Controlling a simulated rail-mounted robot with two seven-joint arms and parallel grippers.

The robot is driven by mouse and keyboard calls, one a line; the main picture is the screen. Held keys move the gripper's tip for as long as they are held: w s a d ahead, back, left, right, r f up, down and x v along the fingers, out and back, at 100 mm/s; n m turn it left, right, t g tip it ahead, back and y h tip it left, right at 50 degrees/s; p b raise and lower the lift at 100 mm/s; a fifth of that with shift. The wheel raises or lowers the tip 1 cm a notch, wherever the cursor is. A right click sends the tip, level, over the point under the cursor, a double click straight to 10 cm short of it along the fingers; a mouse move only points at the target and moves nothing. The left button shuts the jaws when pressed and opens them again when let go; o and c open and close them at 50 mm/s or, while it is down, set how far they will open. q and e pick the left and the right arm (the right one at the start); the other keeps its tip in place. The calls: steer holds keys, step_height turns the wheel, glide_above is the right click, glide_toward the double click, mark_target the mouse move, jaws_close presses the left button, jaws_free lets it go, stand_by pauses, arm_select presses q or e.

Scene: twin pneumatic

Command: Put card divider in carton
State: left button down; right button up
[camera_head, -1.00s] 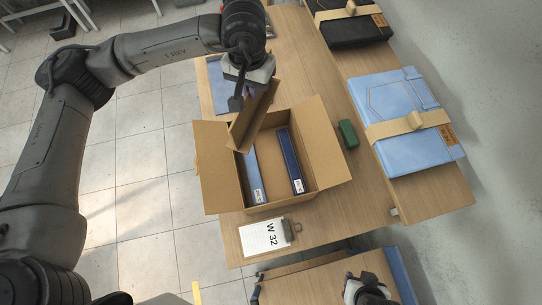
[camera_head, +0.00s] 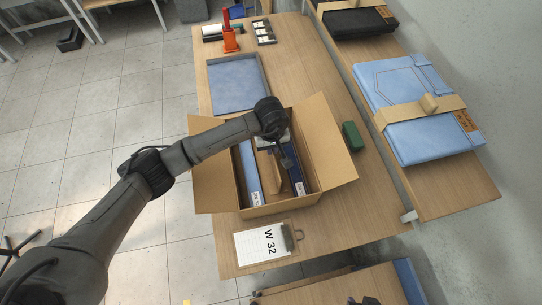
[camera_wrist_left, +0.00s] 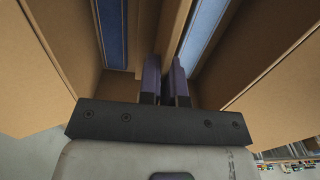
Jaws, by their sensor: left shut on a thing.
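The open cardboard carton (camera_head: 225,196) stands on the wooden table with its flaps spread. Inside it a long blue box (camera_head: 251,180) lies at the left and a darker blue one (camera_head: 298,180) at the right. My left gripper (camera_head: 277,150) is over the carton, shut on the brown card divider (camera_head: 268,178). The divider's visible part is between the two blue boxes; whether it touches the floor is hidden. In the left wrist view the fingers (camera_wrist_left: 166,75) pinch the divider (camera_wrist_left: 174,30), with blue strips on both sides. Only a dark bit of my right gripper (camera_head: 365,300) shows at the bottom edge.
A clipboard marked W 32 (camera_head: 262,246) lies in front of the carton, and a green block (camera_head: 352,136) stands to its right. A blue tray (camera_head: 236,84) is behind. Folded denim (camera_head: 412,125) lies on the right-hand table.

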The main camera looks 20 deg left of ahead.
arm_select(q)
steer(key=shift+f, duration=2.5)
steer(key=shift+f, duration=0.1)
steer(key=shift+f, duration=0.15)
steer(key=c, duration=1.3)
jaws_free()
step_height(320, 180, up, 13)
steer(key=shift+f+b, duration=0.2)
steer(key=shift+b, duration=0.2)
